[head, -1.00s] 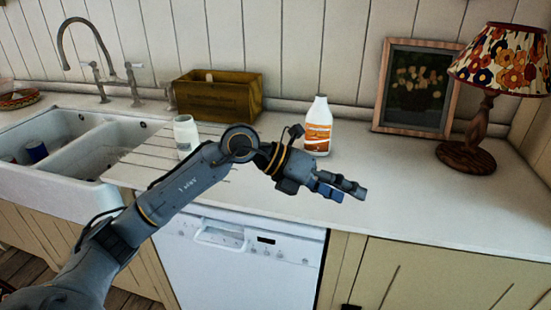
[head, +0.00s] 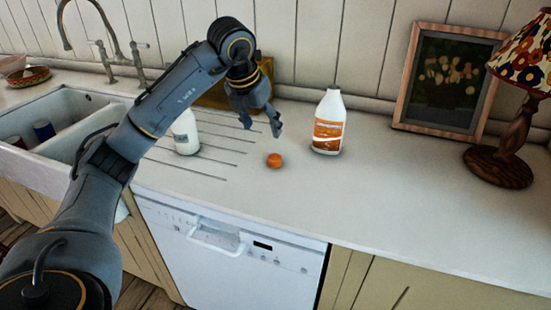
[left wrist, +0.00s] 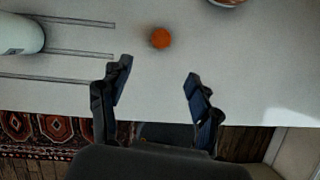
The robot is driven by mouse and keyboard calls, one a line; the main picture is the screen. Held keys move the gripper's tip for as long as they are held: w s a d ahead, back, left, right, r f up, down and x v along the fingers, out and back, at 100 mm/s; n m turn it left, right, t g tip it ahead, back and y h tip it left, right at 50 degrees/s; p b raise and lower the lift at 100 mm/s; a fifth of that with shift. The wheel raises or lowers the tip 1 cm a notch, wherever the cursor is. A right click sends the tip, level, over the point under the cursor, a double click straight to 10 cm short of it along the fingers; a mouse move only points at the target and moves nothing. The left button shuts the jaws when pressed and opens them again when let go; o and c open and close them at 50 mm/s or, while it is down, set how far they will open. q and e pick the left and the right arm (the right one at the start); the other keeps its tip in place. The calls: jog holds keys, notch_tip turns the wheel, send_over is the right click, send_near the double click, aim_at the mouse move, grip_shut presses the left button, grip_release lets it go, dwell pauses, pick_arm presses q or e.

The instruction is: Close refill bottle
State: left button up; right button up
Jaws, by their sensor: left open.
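The refill bottle (head: 328,125) is white with an orange label and stands upright on the counter. Its narrow white top shows no orange cap. A small round orange piece, seemingly its cap (head: 274,160), lies on the counter to the bottle's front left. My left gripper (head: 262,127) is open and empty, pointing down above the counter behind the cap. In the left wrist view the cap (left wrist: 160,38) shows beyond the spread fingertips (left wrist: 158,72), apart from them. Only a bit of the bottle (left wrist: 228,2) shows at that view's top edge. My right gripper is not visible.
A white bottle or jar (head: 186,133) stands on the grooved drainboard left of the gripper. A wooden box (head: 222,97) is partly hidden behind my arm. A picture frame (head: 405,78) and lamp (head: 500,165) stand at right. The front right counter is clear.

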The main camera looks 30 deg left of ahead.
pick_arm(q)
send_over(274, 158)
jog(key=s, duration=0.3)
jog(key=f, duration=0.7)
jog(key=shift+w+f, duration=0.2)
jog(key=shift+f, duration=0.1)
jog(key=shift+w+f, duration=0.1)
jog(key=shift+f, duration=0.05)
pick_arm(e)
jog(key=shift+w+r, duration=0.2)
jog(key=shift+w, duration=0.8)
pick_arm(q)
jog(key=shift+f, duration=0.1)
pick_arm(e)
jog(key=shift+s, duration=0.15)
pick_arm(q)
jog(key=p+x, duration=0.1)
jog(key=x, duration=0.4)
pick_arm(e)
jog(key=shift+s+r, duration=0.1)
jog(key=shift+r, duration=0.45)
pick_arm(q)
jog(key=shift+d, duration=0.1)
jog(key=c, duration=0.8)
